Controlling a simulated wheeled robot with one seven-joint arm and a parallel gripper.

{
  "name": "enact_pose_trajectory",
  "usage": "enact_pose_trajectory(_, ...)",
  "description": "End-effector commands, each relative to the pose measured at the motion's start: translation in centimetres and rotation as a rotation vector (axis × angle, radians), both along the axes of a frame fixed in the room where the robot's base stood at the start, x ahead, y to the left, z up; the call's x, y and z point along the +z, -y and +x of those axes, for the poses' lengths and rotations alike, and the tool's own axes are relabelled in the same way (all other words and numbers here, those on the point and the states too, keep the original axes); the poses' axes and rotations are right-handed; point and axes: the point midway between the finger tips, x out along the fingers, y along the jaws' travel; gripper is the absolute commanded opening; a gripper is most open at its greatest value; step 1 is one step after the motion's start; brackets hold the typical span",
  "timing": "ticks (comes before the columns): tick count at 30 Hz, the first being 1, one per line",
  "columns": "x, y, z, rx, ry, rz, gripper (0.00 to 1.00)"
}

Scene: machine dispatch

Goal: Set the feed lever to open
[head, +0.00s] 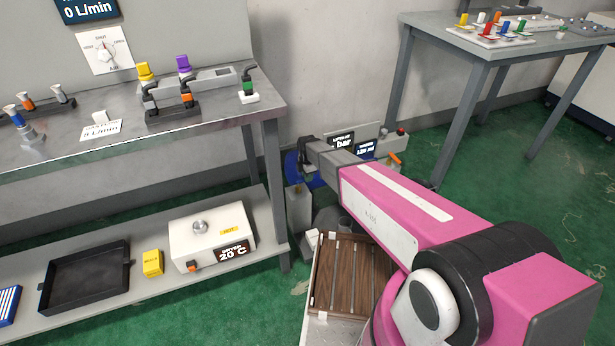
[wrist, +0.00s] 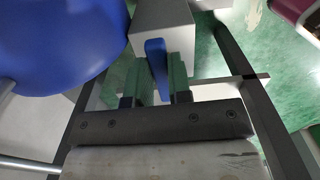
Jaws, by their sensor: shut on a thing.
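In the wrist view, my gripper (wrist: 160,72) has its two green-padded fingers on either side of a blue lever (wrist: 156,58) and is shut on it. The lever sits against a light grey block (wrist: 162,24). No label shows on it, so I cannot tell from the views whether it is the feed lever or which position it is in. In the head view, my gripper (head: 308,160) is low beyond the bench's right end, beside a blue rounded body (head: 292,168). My arm and gripper hide the lever there.
A large blue rounded body (wrist: 60,40) is close left of my fingers in the wrist view. Displays (head: 343,139) and an orange handle (head: 394,159) are behind my arm. A steel bench (head: 60,165) is left, a grey table (head: 450,45) back right. A slatted wooden crate (head: 350,275) stands below my arm.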

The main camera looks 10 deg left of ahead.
Motion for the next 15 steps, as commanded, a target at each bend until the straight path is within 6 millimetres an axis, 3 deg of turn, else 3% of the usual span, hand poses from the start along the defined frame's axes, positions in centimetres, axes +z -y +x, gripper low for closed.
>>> enact_pose_trajectory(1, 0.06, -0.1, 0.02, 0.003, 0.001, 0.002, 0.25)
enact_pose_trajectory(3, 0.06, -0.09, 0.03, 0.002, 0.001, 0.002, 0.45)
enact_pose_trajectory(15, 0.81, -0.02, -0.02, 0.001, 0.002, 0.001, 0.45)
